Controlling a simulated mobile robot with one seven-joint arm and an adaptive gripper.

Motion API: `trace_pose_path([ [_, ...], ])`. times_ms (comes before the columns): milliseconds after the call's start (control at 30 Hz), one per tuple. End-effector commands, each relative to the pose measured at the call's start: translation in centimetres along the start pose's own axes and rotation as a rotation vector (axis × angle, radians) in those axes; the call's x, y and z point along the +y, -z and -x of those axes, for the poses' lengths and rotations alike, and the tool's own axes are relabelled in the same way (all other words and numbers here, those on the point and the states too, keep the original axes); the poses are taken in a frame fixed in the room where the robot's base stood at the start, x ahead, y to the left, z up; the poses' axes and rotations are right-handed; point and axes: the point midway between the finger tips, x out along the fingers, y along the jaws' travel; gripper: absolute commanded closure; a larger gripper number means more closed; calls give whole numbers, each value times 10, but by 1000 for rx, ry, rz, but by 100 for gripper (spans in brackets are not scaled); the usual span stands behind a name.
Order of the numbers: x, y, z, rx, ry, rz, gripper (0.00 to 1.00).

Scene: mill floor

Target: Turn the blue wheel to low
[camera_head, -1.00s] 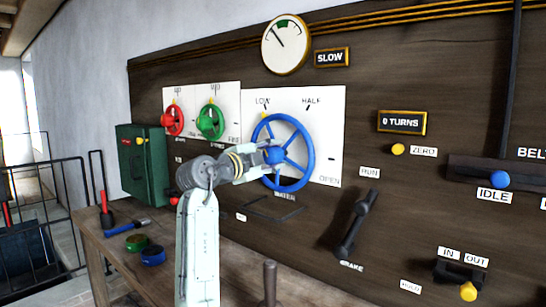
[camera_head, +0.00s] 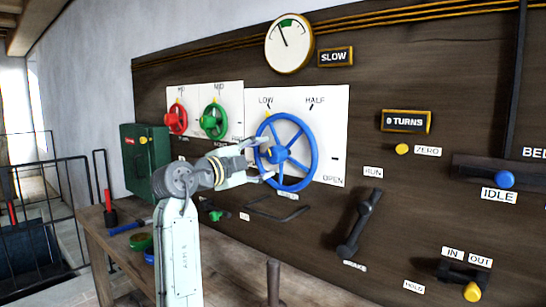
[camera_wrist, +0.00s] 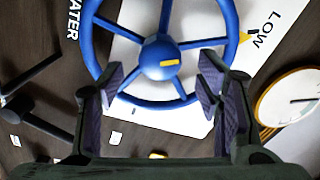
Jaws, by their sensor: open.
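The blue wheel (camera_head: 313,158) is mounted on a white plate marked LOW, HALF and OPEN. Its yellow mark (camera_head: 267,115) is at the upper left of the rim, close to the LOW label (camera_head: 265,102). In the wrist view the wheel (camera_wrist: 100,70) is ahead, and its yellow mark (camera_wrist: 244,36) is beside the LOW label (camera_wrist: 262,30). My gripper (camera_head: 268,162) is open in front of the wheel's lower left part. In the wrist view its fingers (camera_wrist: 161,82) are spread on either side of the hub, holding nothing. Contact with the rim cannot be told.
Red (camera_head: 176,120) and green (camera_head: 214,121) wheels are to the left. A dark brake lever (camera_head: 361,225) is at lower right. The gauge (camera_head: 289,43) is above, beside a SLOW sign (camera_head: 336,56). A bench (camera_head: 107,252) with tools stands below the panel.

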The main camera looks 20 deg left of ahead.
Motion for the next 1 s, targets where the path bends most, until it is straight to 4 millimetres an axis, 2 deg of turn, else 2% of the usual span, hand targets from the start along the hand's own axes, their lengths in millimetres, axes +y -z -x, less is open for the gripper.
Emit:
trace_pose_path([
  [100, 0, 0, 25, 0, 2, -1, 41],
  [333, 0, 0, 54, 1, 0, 0, 41],
  [900, 0, 0, 58, 2, -1, 0, 41],
  [1000, -5, -5, 63, -30, 53, 32, 41],
])
